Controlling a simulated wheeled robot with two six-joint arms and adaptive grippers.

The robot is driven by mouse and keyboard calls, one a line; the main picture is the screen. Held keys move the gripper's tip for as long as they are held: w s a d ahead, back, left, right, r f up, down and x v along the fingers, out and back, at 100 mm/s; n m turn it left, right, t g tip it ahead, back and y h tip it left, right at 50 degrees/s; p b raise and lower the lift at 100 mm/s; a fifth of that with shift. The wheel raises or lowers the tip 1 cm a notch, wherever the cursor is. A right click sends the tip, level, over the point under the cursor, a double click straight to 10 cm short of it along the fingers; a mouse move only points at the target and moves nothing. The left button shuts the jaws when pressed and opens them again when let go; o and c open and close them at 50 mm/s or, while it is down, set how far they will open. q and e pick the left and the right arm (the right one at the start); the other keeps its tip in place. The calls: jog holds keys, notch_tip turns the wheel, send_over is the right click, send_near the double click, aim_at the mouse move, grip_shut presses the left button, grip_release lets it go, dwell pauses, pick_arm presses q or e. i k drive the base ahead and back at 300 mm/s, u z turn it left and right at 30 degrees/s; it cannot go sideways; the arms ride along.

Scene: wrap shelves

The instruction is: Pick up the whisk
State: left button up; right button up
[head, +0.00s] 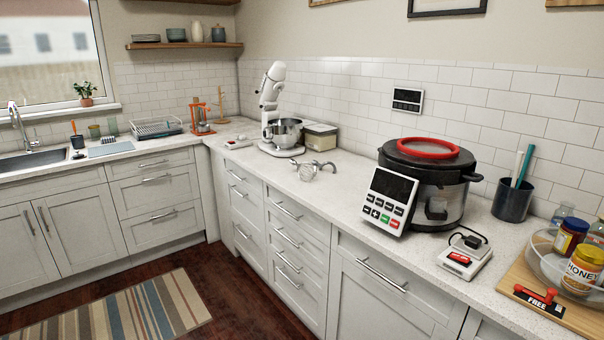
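A wire whisk (307,172) lies on the white speckled counter (330,196), in front of the stand mixer and left of the large dark cooker. Its wire loops are at the left, and grey metal parts extend from it to the right. It is small in the view, so its exact shape is hard to tell. Neither of my grippers is in view.
The stand mixer (271,100) and a lidded box (320,137) stand behind the whisk. The cooker (428,185), with a red ring and a control panel (388,200), stands to the right. Counter around the whisk is clear. A striped rug (135,310) lies on the floor.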

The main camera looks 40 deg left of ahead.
aim_at(293, 161)
jog(key=u, duration=2.15)
jog(key=i, duration=3.8)
jog(key=z, duration=0.4)
